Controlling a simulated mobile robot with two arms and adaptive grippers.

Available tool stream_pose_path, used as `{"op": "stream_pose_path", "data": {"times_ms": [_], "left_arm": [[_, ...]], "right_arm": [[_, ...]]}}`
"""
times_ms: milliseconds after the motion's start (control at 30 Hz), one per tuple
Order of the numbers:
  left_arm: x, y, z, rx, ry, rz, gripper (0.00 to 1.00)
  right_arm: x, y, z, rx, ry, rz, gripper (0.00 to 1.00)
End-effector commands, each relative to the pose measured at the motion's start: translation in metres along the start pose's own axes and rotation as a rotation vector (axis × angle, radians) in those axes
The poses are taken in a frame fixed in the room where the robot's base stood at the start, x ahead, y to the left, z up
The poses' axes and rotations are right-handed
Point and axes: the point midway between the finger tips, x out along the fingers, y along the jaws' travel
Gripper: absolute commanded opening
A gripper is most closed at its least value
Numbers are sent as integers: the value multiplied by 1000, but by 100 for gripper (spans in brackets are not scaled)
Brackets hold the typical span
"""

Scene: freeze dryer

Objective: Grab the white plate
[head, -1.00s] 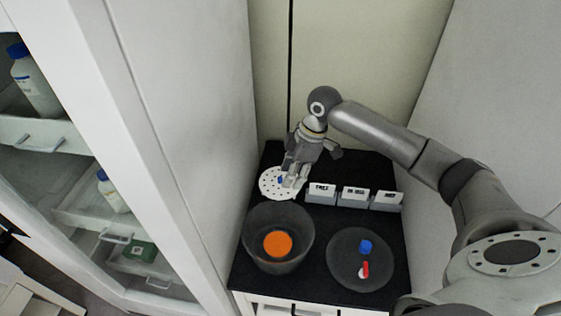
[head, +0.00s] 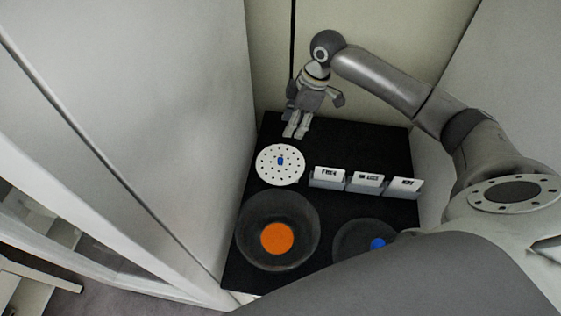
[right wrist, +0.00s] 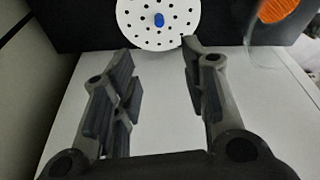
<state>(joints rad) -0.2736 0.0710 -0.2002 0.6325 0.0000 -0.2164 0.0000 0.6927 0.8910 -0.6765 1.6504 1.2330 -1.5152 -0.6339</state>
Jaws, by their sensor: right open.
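The white plate (head: 281,178), round with small holes and a blue knob in the middle, lies on the black table top at the left. It also shows at the top of the right wrist view (right wrist: 150,38). My right gripper (head: 295,130) is above the table, behind the plate in the head view and apart from it. In the right wrist view its fingers (right wrist: 158,65) are spread with nothing between them. My left gripper is not in view.
A dark transparent bowl with an orange disc (head: 277,239) stands in front of the plate. Several labelled white card holders (head: 328,178) stand right of it. A dark round dish (head: 350,240) with a blue item is partly hidden by my arm. A white cabinet wall (head: 160,110) is close on the left.

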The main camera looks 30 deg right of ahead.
Motion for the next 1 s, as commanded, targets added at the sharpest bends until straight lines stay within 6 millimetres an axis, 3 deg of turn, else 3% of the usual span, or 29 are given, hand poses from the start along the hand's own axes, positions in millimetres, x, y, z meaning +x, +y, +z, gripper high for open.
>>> {"op": "stream_pose_path", "data": {"times_ms": [33,300,467,733,1000], "left_arm": [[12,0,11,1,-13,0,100],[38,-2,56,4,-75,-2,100],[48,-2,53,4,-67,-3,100],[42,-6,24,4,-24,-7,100],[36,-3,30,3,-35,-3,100]], "right_arm": [[12,0,3,0,0,0,41],[40,0,11,0,0,0,41],[51,0,14,0,0,0,41],[86,-1,13,2,0,-3,41],[110,-1,12,1,0,-2,41]]}}
